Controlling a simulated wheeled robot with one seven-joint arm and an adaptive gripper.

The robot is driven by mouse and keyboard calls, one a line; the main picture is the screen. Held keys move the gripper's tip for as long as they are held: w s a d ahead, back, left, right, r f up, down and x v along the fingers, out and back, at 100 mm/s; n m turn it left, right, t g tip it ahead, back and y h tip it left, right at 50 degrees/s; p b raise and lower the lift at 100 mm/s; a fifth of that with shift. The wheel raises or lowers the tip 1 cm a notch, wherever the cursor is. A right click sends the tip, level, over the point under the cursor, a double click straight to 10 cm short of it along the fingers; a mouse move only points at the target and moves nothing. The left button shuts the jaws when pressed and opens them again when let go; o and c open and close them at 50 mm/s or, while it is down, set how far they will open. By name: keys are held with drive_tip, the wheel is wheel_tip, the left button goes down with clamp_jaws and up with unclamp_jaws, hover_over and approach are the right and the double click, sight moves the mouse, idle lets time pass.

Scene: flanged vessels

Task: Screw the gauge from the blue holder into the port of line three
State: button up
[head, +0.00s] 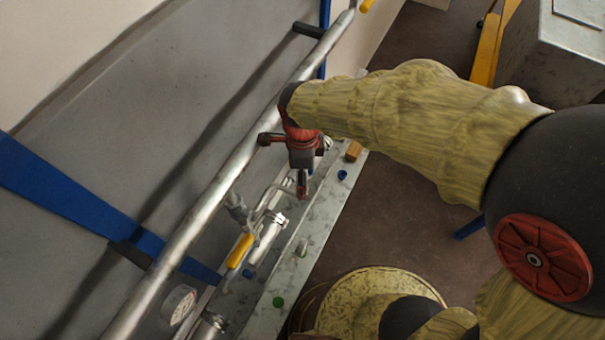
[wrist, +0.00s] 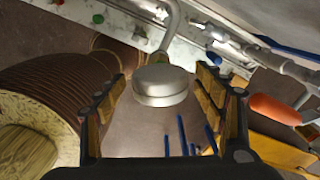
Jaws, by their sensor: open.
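My gripper (head: 303,190) hangs over the pipework on the metal ledge in the head view. In the wrist view my gripper (wrist: 165,110) is open, with one finger on each side of a round silver disc-shaped body (wrist: 160,86). This looks like a gauge case seen from its edge or back; no dial shows. A curved grey pipe (wrist: 175,20) meets or passes behind it; I cannot tell if they are joined. The port is not clearly visible.
A white-faced gauge (head: 178,305) sits at lower left. A yellow handle (head: 240,250), a green piece (head: 278,301) and a brown block (head: 353,150) are around the ledge (head: 320,212). A long pipe (head: 225,180) runs along the wall side.

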idle(0.3)
wheel_tip(320, 180, up, 12)
idle(0.5)
